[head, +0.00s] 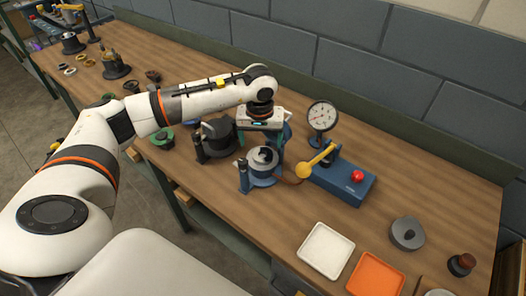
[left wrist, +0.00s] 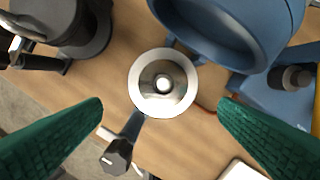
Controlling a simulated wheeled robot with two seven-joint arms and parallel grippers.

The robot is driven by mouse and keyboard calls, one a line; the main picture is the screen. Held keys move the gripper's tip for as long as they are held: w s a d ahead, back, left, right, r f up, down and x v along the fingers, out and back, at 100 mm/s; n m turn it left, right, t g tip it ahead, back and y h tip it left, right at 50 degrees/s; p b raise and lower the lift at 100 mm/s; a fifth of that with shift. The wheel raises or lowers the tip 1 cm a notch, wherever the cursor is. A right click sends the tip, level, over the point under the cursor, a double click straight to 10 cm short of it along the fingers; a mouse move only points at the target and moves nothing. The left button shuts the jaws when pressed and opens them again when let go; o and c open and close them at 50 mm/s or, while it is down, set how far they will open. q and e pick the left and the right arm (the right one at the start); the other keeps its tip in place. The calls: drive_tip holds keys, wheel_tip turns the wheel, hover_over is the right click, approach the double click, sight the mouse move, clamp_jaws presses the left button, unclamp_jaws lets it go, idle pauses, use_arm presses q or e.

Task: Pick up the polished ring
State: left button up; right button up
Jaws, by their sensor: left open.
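The polished ring (left wrist: 136,88) is a bright silver ring, seen from above in the left wrist view, around a small post. In the head view, silver metal (head: 255,157) shows on the blue round fixture (head: 262,178), below my gripper. My left gripper (head: 264,138) points down above it, open and empty. In the left wrist view its green fingers (left wrist: 161,104) stand apart on either side, with the ring a little beyond the line between the tips. The ring is not touched. My right gripper is not in view.
A black knobbed handle (left wrist: 118,155) sits beside the ring. A large blue round part (left wrist: 235,30) stands close by. A dark casing (head: 218,136) is to the left; a dial gauge (head: 322,116) and blue block (head: 345,180) are right. Trays (head: 327,250) lie in front.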

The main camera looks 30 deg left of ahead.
sight(263, 155)
use_arm(q)
drive_tip(key=shift+w+f, duration=0.1)
drive_tip(key=shift+f, duration=0.4)
drive_tip(key=shift+w+f, duration=0.1)
drive_tip(key=shift+f, duration=0.2)
drive_tip(key=f+p, duration=0.1)
drive_tip(key=f, duration=0.1)
drive_tip(key=w+f+p, duration=0.1)
drive_tip(key=f+p, duration=0.1)
drive_tip(key=shift+a+f, duration=0.1)
drive_tip(key=shift+a, duration=0.05)
drive_tip(key=shift+a+f, duration=0.1)
drive_tip(key=shift+f, duration=0.4)
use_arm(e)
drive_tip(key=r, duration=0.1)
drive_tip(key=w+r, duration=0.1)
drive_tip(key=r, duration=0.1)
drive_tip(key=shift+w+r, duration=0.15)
use_arm(q)
drive_tip(key=shift+w, duration=0.1)
drive_tip(key=c, duration=1.2)
